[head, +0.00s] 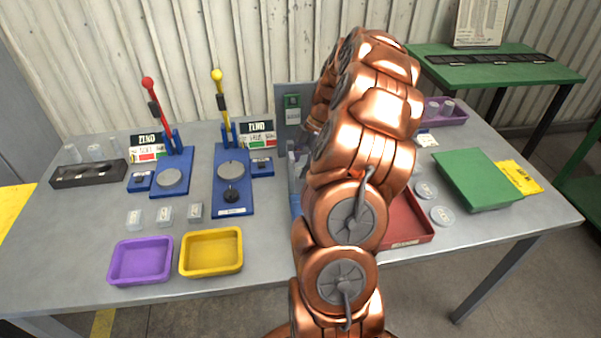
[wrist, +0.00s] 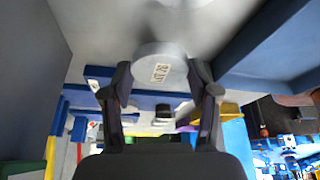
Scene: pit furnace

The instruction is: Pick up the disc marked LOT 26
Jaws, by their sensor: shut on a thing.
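In the wrist view my gripper (wrist: 160,80) is shut on a pale grey round disc (wrist: 158,62), with one finger on each side of it. The disc carries a small light label whose print is too blurred to read. In the head view my copper-coloured arm hides the gripper and the held disc. Two other pale discs, a nearer one (head: 442,216) and a farther one (head: 426,190), lie on the table right of the red tray; their marks are not legible.
On the grey table (head: 270,270) stand a purple tray (head: 140,260), a yellow tray (head: 211,252), a red tray (head: 408,222) partly behind my arm, and a green block (head: 477,180). Two blue lever presses, red-knobbed (head: 172,178) and yellow-knobbed (head: 232,190), stand at left. The front left corner is clear.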

